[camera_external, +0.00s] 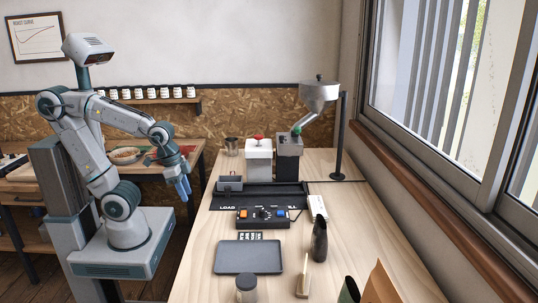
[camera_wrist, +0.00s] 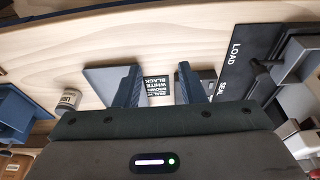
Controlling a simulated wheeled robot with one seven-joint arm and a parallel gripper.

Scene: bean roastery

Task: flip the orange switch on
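The orange switch (camera_external: 243,213) sits on the left of a black control box (camera_external: 262,224) on the wooden table. A dark knob (camera_external: 264,212) and a blue switch (camera_external: 281,213) share the box's top. Whether the orange switch is on or off is too small to tell. My gripper (camera_external: 183,188) hangs in the air left of the table, apart from the box. In the wrist view my gripper (camera_wrist: 158,68) has its two fingers spread with nothing held between them. I cannot make out the orange switch in the wrist view.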

